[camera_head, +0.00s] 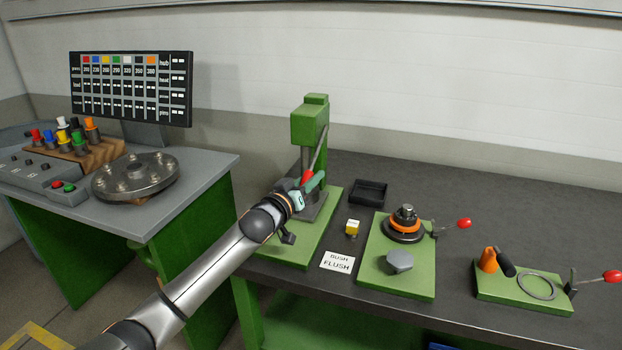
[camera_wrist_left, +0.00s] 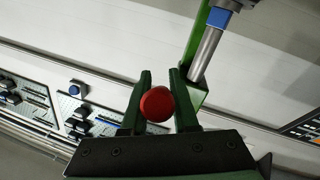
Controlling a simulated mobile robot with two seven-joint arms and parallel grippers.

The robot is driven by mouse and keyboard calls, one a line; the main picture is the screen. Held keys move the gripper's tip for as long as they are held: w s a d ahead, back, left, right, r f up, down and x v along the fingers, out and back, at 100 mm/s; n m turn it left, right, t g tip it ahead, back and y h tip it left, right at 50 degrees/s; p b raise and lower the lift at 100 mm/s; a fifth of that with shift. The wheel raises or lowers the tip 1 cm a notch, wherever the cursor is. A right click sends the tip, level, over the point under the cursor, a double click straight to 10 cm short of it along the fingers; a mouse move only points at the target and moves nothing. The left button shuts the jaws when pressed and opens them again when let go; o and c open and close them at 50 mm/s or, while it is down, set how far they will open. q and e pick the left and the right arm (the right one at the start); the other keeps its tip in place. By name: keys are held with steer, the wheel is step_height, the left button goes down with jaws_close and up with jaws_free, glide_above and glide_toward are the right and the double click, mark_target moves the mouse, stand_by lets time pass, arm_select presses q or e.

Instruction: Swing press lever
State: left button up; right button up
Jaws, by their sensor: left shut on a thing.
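The green arbor press (camera_head: 310,125) stands on a green base plate at the left end of the dark bench. Its grey lever (camera_head: 319,150) slants down from the press head to a red ball knob (camera_head: 307,175). My left gripper (camera_head: 313,182) is shut on this knob, in front of the press column. In the left wrist view the red knob (camera_wrist_left: 156,104) sits between the two dark green fingers of my left gripper (camera_wrist_left: 160,82). My arm and gripper hide part of the press base. My right gripper is in neither view.
A black tray (camera_head: 369,193), a yellow-and-white block (camera_head: 352,228) and a "BUSH FLUSH" card (camera_head: 337,262) lie right of the press. Two green fixtures with red-knobbed levers (camera_head: 409,279) (camera_head: 525,297) stand further right. A grey table (camera_head: 205,172) with a round flange stands left.

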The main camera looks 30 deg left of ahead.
arm_select(q)
jaws_close()
stand_by(0.8)
